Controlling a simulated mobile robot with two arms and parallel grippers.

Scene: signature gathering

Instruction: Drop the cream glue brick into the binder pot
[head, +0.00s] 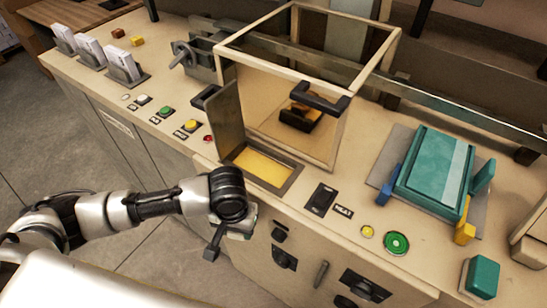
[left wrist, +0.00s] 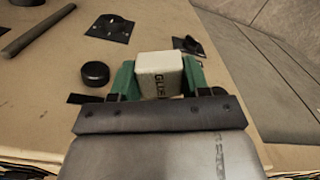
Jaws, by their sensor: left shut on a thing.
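The cream glue brick (left wrist: 160,74), with dark lettering on it, sits between the green fingers of my left gripper (left wrist: 158,84) in the left wrist view. In the head view my left gripper (head: 238,234) is in front of the counter's front panel, below and left of a recessed, yellow-filled opening. That opening, which looks like the binder pot (head: 289,186), has a dark rim and a raised flap (head: 228,120) on its left. The gripper is shut on the brick and apart from the pot. My right gripper is not in view.
A glass case frame (head: 345,118) stands behind the pot. A black switch (head: 320,199) and a green button (head: 397,243) lie to its right, before a teal press (head: 432,170). Coloured buttons (head: 166,112) and card holders (head: 122,62) line the left. Knobs and a handle (head: 321,274) project from the front panel.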

